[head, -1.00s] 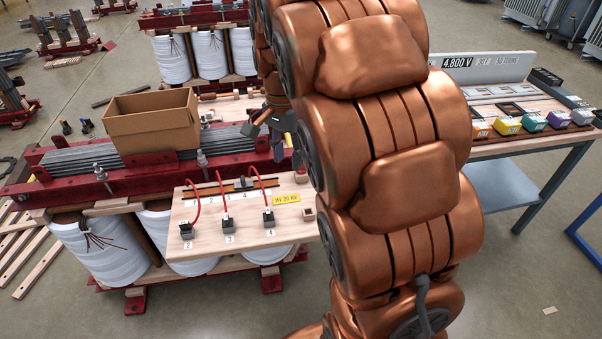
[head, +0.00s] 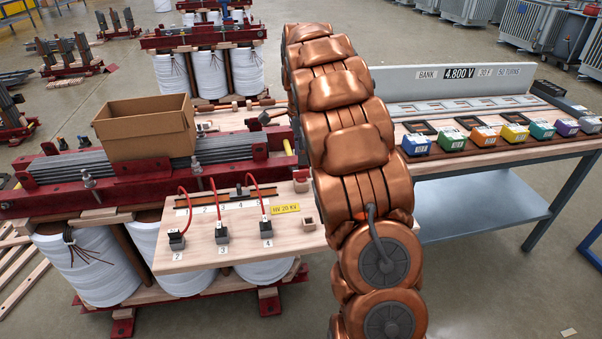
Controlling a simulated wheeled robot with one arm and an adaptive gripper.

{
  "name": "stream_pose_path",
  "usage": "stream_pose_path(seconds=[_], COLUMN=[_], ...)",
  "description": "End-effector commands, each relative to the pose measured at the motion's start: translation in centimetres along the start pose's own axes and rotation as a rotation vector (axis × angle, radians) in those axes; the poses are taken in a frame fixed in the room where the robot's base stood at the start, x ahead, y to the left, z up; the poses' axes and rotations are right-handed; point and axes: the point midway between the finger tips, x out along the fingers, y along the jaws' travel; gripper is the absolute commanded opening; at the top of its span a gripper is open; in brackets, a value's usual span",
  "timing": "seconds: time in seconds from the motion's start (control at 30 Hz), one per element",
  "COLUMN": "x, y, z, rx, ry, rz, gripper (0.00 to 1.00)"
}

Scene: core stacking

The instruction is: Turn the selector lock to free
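A pale wooden board (head: 200,258) stands in front of the transformer. It carries a dark rail with a small black piece (head: 239,190) above a strip of numbers; I cannot tell whether this piece is the selector lock, or how it is turned. Red leads run from the strip to black terminals (head: 222,233) on the board's front half. My copper arm rises just right of the board. Its far end is hidden behind its own links, and I cannot make out my gripper.
An open cardboard box (head: 145,128) sits on the transformer's grey core (head: 70,167). White coils (head: 95,265) stand below. At right, a workbench (head: 480,155) bears several coloured blocks and a 4,800 V sign (head: 462,77). Floor between the board and bench is partly hidden by my arm.

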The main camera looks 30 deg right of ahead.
Motion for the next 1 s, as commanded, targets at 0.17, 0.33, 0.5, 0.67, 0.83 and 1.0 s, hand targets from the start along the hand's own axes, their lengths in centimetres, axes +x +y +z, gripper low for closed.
stream_pose_path(seconds=[0.17,0.33,0.5,0.67,0.83,1.0], x=[2.2,4.9,6.5,6.8,6.8,6.7], y=[0.0,0.1,0.1,0.0,0.0,0.0], z=[0.0,0.0,0.0,0.0,0.0,0.0], rx=[0.000,0.000,-0.001,-0.002,-0.002,-0.002], ry=[0.000,0.001,0.000,0.001,0.001,0.001], rz=[0.000,0.004,0.002,0.000,0.000,0.000], gripper=[0.39,0.39,0.39,0.39,0.34,0.17])
